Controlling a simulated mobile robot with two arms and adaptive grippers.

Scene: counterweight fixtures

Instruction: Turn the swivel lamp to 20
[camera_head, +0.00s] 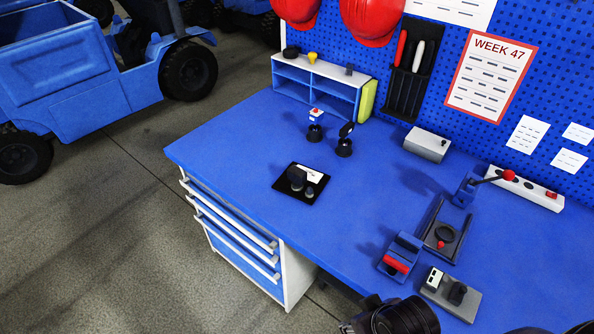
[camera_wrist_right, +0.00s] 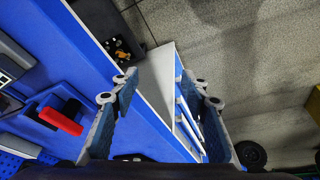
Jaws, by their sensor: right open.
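Two small fixtures with round black bases stand on the blue bench toward the back. One has a white head with a red top (camera_head: 316,114), the other a tilted black head (camera_head: 347,130). Either could be the swivel lamp; I cannot tell which, and no angle marks are readable. My right gripper (camera_wrist_right: 164,88) is open and empty in the right wrist view, over the bench's front edge and drawers, away from both fixtures. Its fingers do not show in the head view. My left gripper is not in view.
A black plate with knobs and a white label (camera_head: 298,183) lies on the bench. A red-handled block (camera_head: 398,258), a black slide fixture (camera_head: 443,230), a red-knobbed lever (camera_head: 505,175) and a grey switch block (camera_head: 450,294) stand at the right. The front-left bench top is clear.

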